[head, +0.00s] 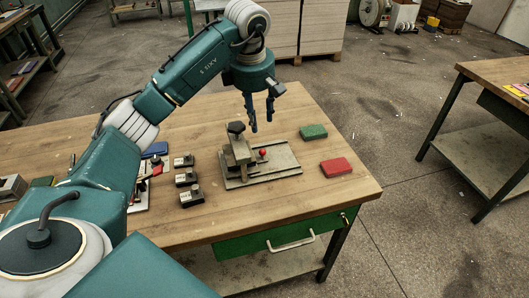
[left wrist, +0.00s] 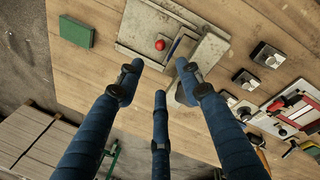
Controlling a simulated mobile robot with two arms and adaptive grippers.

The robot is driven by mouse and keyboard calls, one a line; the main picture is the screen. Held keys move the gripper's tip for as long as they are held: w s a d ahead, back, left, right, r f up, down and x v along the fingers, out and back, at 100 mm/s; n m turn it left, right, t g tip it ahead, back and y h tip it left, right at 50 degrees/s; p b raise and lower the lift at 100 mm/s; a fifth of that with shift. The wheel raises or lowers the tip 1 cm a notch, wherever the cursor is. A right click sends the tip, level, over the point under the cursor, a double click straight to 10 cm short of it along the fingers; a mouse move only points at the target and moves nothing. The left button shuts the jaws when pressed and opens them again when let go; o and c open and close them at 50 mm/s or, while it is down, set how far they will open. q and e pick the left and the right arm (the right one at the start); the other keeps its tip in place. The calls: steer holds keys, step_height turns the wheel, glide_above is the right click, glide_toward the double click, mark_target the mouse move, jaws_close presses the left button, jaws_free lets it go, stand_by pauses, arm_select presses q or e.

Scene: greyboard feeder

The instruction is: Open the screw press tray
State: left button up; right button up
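The screw press (head: 240,152) stands on the wooden table in the head view, with a dark screw handle on top. Its flat grey base plate, or tray (head: 285,163), lies under it and carries a red knob (head: 263,152). The left wrist view also shows the red knob (left wrist: 160,45) and the grey plate (left wrist: 137,30). My left gripper (head: 262,125) hangs fingers down above the back of the press, apart from it. Its three fingers are spread and empty in the left wrist view. The press's upper part is partly hidden by a finger there. My right gripper is not in view.
A green block (head: 313,132) and a red block (head: 336,167) lie right of the press. Several small black-and-silver boxes (head: 187,179) stand to its left. The table's front edge has a green drawer (head: 285,236) with a white handle. Bare tabletop lies in front of the press.

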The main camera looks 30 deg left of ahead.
arm_select(q)
steer(key=b, duration=0.3)
glide_toward(262, 150)
steer(key=r, duration=0.1)
steer(key=f, duration=0.3)
steer(key=w+f+p, duration=0.1)
steer(key=f, duration=0.2)
steer(key=f+p, duration=0.1)
steer(key=f, duration=0.3)
steer(key=shift+w+a, duration=0.2)
steer(key=shift+w, duration=0.2)
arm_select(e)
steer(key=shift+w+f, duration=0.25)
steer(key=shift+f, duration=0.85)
arm_select(q)
steer(key=shift+r, duration=0.1)
jaws_close()
